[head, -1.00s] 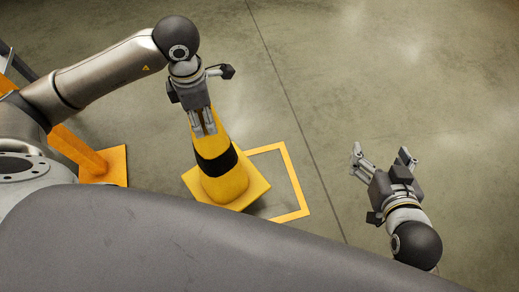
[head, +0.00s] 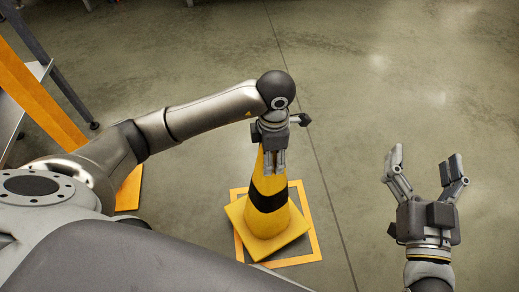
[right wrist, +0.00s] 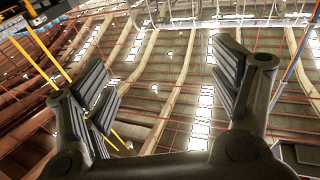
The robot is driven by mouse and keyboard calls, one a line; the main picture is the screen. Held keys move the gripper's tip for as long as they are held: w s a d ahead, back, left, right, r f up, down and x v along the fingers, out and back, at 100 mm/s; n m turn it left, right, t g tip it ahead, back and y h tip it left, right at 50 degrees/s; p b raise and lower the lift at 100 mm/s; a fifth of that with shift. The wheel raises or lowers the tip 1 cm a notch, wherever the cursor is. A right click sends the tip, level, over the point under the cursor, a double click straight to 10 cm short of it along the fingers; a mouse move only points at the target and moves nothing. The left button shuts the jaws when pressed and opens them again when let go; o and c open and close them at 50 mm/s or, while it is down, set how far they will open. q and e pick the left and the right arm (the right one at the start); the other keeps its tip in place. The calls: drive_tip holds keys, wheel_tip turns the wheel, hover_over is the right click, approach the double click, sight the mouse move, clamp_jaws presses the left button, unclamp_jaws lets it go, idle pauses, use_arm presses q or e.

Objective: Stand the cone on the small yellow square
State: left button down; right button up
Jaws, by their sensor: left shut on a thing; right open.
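The cone (head: 267,222) is yellow with a black band and a square yellow base. It is upright or nearly so in the head view. My left gripper (head: 273,168) is shut on its top. The small yellow square (head: 300,261) is an outline on the floor. The cone's base overlaps it, is turned relative to it and sticks out past its left side. I cannot tell whether the base touches the floor. My right gripper (head: 426,160) is open and empty, to the right of the cone; its spread fingers also show in the right wrist view (right wrist: 160,80).
An orange post (head: 40,92) and a dark-legged rack (head: 47,45) stand at the left. An orange foot plate (head: 130,188) lies behind my left arm. The floor behind and right of the cone is clear. The right wrist view shows mostly the roof.

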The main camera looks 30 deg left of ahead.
use_arm(q)
wheel_tip(320, 180, down, 6)
drive_tip(key=w+d+b, duration=0.1)
drive_tip(key=d+b, duration=0.1)
drive_tip(key=shift+w+d, duration=0.2)
drive_tip(key=shift+w, duration=0.1)
use_arm(e)
drive_tip(key=s+r+t+y, duration=0.2)
drive_tip(key=s+r+t, duration=0.3)
drive_tip(key=r, duration=0.5)
drive_tip(key=shift+t, duration=1)
use_arm(q)
drive_tip(key=shift+b, duration=0.3)
use_arm(e)
drive_tip(key=shift+s+r+y, duration=0.2)
drive_tip(key=shift+y, duration=0.1)
use_arm(q)
drive_tip(key=c, duration=0.5)
unclamp_jaws()
drive_tip(key=shift+s+f, duration=0.1)
drive_tip(key=shift+f, duration=0.05)
